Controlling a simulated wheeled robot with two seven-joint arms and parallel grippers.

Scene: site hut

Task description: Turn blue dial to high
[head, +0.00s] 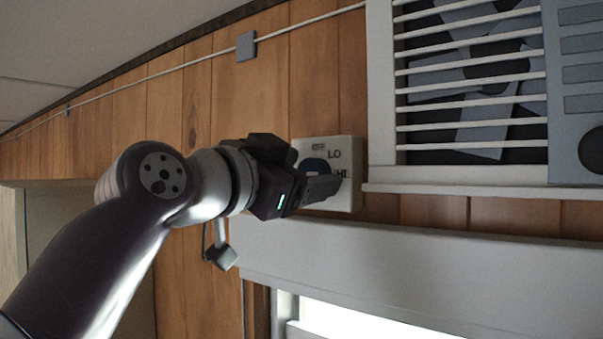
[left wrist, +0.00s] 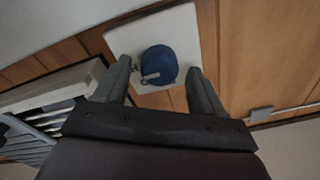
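The blue dial (head: 316,165) sits on a pale control plate (head: 347,148) on the wood wall. "LO" and "HI" are printed to its right in the head view, with "HI" below "LO". My left gripper (head: 320,188) is in front of the plate and partly hides the dial. In the left wrist view, its two fingers stand apart on either side of the dial (left wrist: 160,62), with gaps visible. The dial's pale pointer mark faces the lower left there; I cannot tell which label it lines up with. My right gripper is not in view.
A slatted vent with a fan (head: 470,90) is right of the plate, with a grey panel (head: 577,70) beyond it. A pale ledge (head: 400,265) runs below the plate above a bright window. A cable (head: 310,20) crosses the wall above.

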